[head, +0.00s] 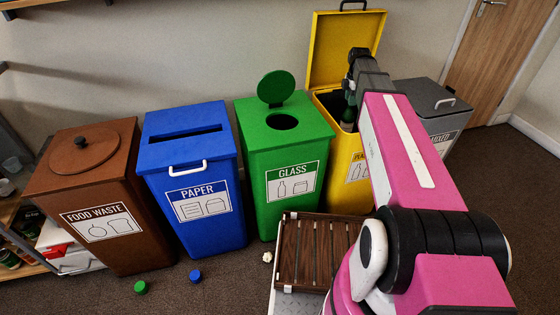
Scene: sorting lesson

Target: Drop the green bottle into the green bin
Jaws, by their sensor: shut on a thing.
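The green bin (258,151), labelled GLASS, stands in the row of bins. Its round lid (276,87) is tipped up behind a round hole (282,121) in the top. My gripper (350,92) is to the right of that hole, over the opening of the yellow bin (346,150). It is shut on the green bottle (350,116), a dark green shape that hangs below the jaws. The bottle's lower end and the fingertips are hard to make out against the dark opening and behind my arm.
The yellow bin's square lid (343,48) stands open behind my gripper. Blue paper (192,153), brown food waste (88,178) and grey mixed (420,97) bins stand in the row. A slatted wooden rack (281,252) is in front. Small caps and a crumpled scrap lie on the floor.

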